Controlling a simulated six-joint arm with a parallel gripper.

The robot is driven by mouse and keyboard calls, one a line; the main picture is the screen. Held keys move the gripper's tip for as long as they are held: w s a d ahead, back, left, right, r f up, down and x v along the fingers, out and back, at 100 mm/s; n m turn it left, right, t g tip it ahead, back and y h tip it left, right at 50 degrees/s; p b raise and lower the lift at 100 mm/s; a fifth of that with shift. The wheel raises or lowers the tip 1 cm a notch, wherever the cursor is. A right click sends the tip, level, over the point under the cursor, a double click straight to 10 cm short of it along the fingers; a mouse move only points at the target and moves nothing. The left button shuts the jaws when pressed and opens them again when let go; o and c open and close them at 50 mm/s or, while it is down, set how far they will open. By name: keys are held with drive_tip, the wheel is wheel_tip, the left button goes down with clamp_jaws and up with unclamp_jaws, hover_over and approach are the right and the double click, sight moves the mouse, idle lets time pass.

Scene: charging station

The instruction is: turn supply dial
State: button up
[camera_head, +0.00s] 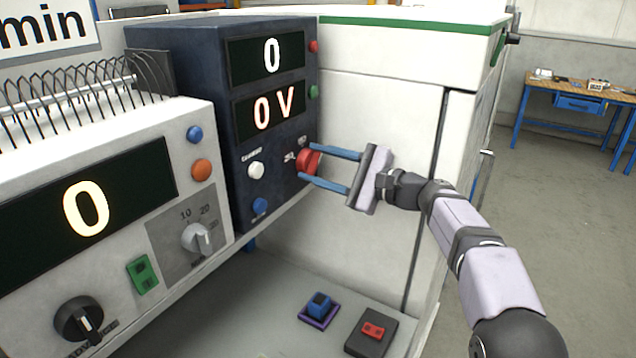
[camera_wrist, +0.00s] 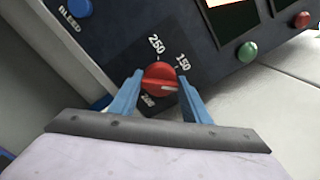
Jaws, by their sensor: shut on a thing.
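The supply (camera_head: 222,140) is a dark blue box with two displays reading "0" and "0 V". Its red dial (camera_head: 309,162) sits low on the right of the front panel. The fingers (camera_wrist: 160,92) also flank the dial in the wrist view.
A white knob (camera_head: 256,170) and a blue button (camera_head: 260,205) are left of the dial. Red (camera_head: 314,46) and green (camera_head: 314,91) buttons sit above it. A white unit (camera_head: 110,230) with knobs stands at left. A blue block (camera_head: 320,305) and a red switch (camera_head: 373,331) are below.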

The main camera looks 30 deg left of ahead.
drive_tip(key=shift+n+b, duration=0.95)
drive_tip(key=shift+n, duration=0.15)
drive_tip(key=o, duration=1)
drive_tip(key=shift+o, duration=0.2)
drive_tip(key=shift+d, duration=0.1)
drive_tip(key=d+b, duration=0.3)
drive_tip(key=d, duration=0.4)
drive_tip(key=shift+d, duration=0.1)
